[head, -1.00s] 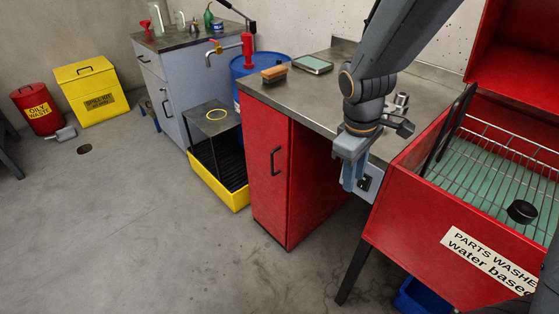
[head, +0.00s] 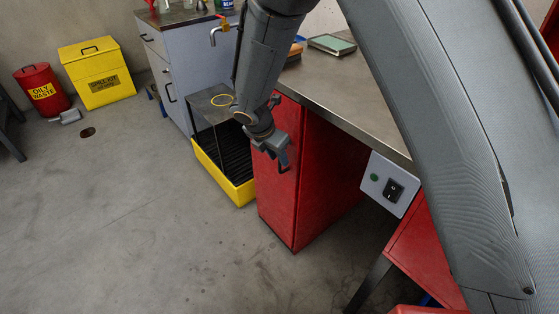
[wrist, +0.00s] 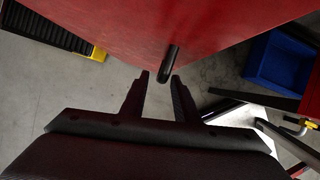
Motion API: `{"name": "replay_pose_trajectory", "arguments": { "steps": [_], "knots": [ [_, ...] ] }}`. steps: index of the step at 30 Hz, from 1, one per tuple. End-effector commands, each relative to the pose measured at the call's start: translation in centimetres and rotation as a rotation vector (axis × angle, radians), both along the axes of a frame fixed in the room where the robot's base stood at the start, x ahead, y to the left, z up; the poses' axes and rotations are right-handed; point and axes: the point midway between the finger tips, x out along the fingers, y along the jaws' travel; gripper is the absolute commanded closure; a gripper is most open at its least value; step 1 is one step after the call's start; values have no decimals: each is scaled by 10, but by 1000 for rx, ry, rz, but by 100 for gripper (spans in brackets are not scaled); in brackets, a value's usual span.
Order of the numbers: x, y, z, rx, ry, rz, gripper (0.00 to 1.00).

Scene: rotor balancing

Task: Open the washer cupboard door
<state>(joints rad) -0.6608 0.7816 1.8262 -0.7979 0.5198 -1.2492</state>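The red washer cupboard (head: 325,165) stands under the steel bench top. Its door (head: 275,195) faces front left and looks shut. In the wrist view the red door (wrist: 190,22) fills the top, with its black bar handle (wrist: 169,62) standing out from it. My gripper (head: 281,158) is at the upper part of the door and hides much of the handle in the head view. In the wrist view my gripper (wrist: 159,77) is open, and the handle's near end lies at the gap between the fingertips, closer to the right one. I see no grip on it.
A yellow tray with a black grate (head: 228,178) stands left of the cupboard. A switch box (head: 389,184) hangs under the bench edge at right. A blue bin (wrist: 281,61) shows in the wrist view. The floor in front is clear.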

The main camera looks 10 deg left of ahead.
Motion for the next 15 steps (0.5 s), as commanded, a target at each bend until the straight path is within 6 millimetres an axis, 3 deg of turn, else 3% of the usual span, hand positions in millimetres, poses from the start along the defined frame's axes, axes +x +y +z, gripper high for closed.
{"name": "replay_pose_trajectory", "arguments": {
  "steps": [6, 15],
  "knots": [
    [8, -5, -24, 0, 1, -1, 72],
    [9, -5, -29, 0, 0, 1, 72]
  ]
}}
